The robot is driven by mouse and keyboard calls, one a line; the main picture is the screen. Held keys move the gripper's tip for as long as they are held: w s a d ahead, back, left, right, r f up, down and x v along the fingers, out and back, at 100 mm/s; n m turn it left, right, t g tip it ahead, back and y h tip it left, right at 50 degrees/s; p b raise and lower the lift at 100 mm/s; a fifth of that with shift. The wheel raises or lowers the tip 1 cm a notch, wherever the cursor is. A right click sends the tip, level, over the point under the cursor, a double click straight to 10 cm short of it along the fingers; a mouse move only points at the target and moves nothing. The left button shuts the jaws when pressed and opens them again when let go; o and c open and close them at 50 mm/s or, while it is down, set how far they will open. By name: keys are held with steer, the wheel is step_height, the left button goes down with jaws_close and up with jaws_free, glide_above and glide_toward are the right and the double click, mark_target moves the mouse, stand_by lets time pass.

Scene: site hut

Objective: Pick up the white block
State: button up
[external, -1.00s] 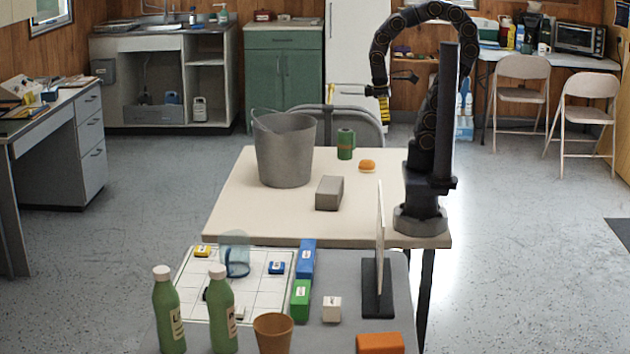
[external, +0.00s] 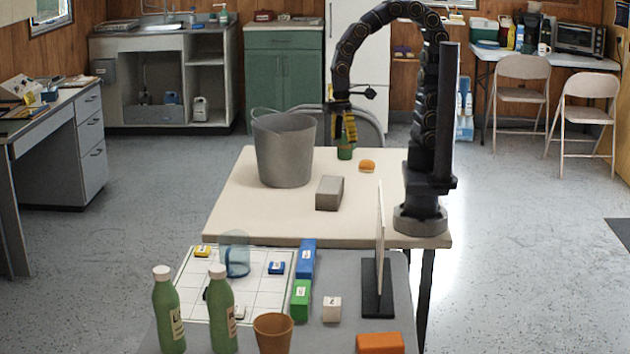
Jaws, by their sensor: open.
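A white block (external: 332,309) with a dark mark sits on the grey near table, right of the green block (external: 300,299). A smaller whitish piece (external: 239,313) lies on the white grid mat, partly hidden by a bottle. My gripper (external: 346,138), with yellow and black fingers, points down over the far cream table. It is open, in front of the green can (external: 345,154) in the picture, and well apart from the white block. Nothing shows in its jaws.
A grey bucket (external: 284,150), grey box (external: 329,193) and orange bun (external: 367,166) stand on the cream table. On the near table are a blue block (external: 306,258), upright white panel (external: 380,240), green bottles (external: 168,312), brown cup (external: 273,334) and orange block (external: 379,343).

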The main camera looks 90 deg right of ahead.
steer(key=w+a+f+n, duration=0.3)
steer(key=w+a, duration=0.1)
steer(key=a, duration=0.5)
steer(key=n+y, duration=0.3)
steer(key=n, duration=0.6)
glide_toward(332, 301)
steer(key=shift+t, duration=0.4)
steer(key=x, duration=0.4)
steer(key=shift+s+d+f, duration=0.1)
steer(key=shift+s+f, duration=0.1)
steer(key=shift+f, duration=0.15)
steer(key=shift+x, duration=3.85)
steer(key=shift+s+r, duration=0.1)
steer(key=shift+s, duration=0.05)
steer(key=c, duration=0.9)
